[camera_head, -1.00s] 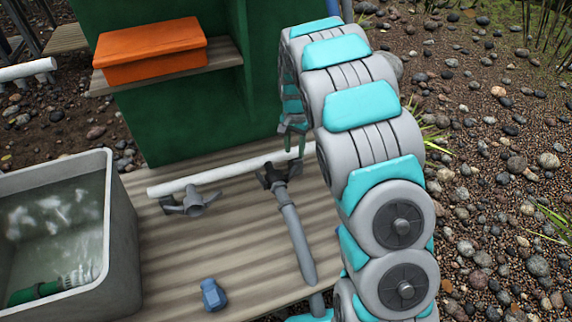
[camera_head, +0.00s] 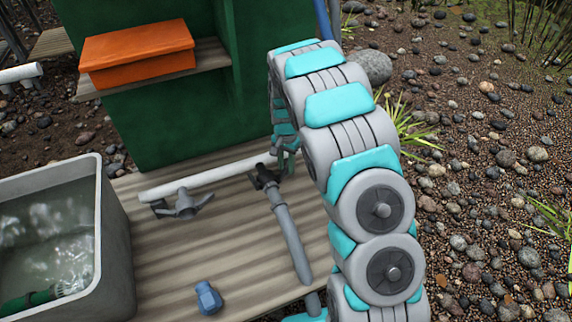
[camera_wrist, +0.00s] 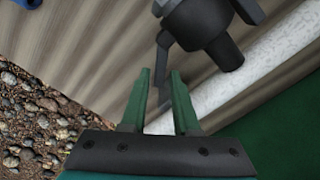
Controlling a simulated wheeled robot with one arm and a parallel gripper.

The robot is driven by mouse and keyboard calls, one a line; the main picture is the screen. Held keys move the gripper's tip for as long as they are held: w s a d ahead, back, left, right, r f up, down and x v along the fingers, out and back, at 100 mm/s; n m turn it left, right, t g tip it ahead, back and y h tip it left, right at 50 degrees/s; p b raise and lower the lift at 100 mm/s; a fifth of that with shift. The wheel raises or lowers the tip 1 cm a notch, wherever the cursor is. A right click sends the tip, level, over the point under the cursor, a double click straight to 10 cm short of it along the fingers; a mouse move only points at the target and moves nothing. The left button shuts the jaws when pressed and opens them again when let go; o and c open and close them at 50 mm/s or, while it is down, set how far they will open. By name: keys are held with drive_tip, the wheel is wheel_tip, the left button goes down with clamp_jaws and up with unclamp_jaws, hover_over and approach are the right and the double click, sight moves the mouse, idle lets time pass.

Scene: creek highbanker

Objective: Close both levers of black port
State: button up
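The black port (camera_head: 264,178) is a dark fitting on the white pipe, with a grey hose (camera_head: 290,235) running toward the front. In the wrist view the black port (camera_wrist: 205,25) is at the top. One dark lever (camera_wrist: 163,62) hangs on its left side and another lever (camera_wrist: 247,10) sticks out at its upper right. My gripper (camera_wrist: 158,76) is open, its green fingers apart. The left lever's end shows between the fingertips; I cannot tell whether they touch it. In the head view my gripper (camera_head: 287,155) is just right of the port, partly hidden by my arm.
The white pipe (camera_head: 205,178) runs along the wooden deck (camera_head: 180,245), with a grey fitting (camera_head: 184,204) to the left. A blue fitting (camera_head: 208,297) lies in front. A water tub (camera_head: 118,240) stands left, and a green housing (camera_head: 170,110) with an orange box (camera_head: 138,55) stands behind.

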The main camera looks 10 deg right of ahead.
clamp_jaws()
drive_tip(key=shift+a+n, duration=0.1)
drive_tip(key=shift+n, duration=0.2)
drive_tip(key=shift+w+a+n, duration=0.2)
drive_tip(key=shift+a+n, duration=0.3)
drive_tip(key=shift+n, duration=0.95)
drive_tip(key=shift+w+a+n, duration=0.2)
drive_tip(key=shift+a+n, duration=0.35)
drive_tip(key=shift+n, duration=0.85)
drive_tip(key=shift+w+a+n, duration=0.2)
drive_tip(key=shift+a+n, duration=0.3)
drive_tip(key=shift+n, duration=0.95)
drive_tip(key=shift+r, duration=0.1)
drive_tip(key=shift+o, duration=1.4)
unclamp_jaws()
